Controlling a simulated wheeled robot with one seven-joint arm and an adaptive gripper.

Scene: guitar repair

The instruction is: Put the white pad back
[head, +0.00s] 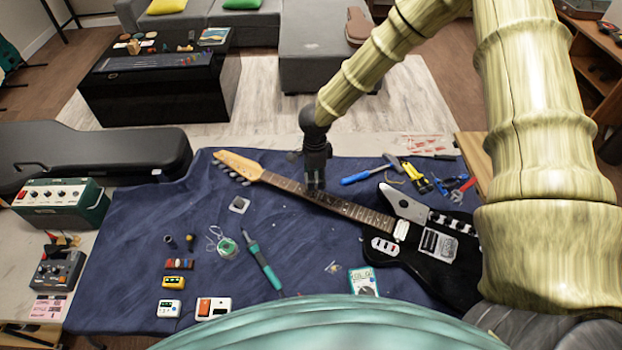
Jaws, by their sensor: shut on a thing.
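My gripper (315,183) points down over the neck of the black electric guitar (455,277), left of its body. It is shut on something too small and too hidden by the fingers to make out. I cannot tell whether the fingertips touch the neck or are above it. No white pad can be picked out with certainty. A small pale square piece (239,204) lies on the blue mat (130,245), left of the gripper and below the guitar's headstock.
A green-handled tool (262,259), several small pedals and a red-and-white box (213,308) lie on the mat's front left. A blue-handled screwdriver (368,174) and pliers lie at right. A black guitar case (90,155) and green amplifier (60,203) stand at left.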

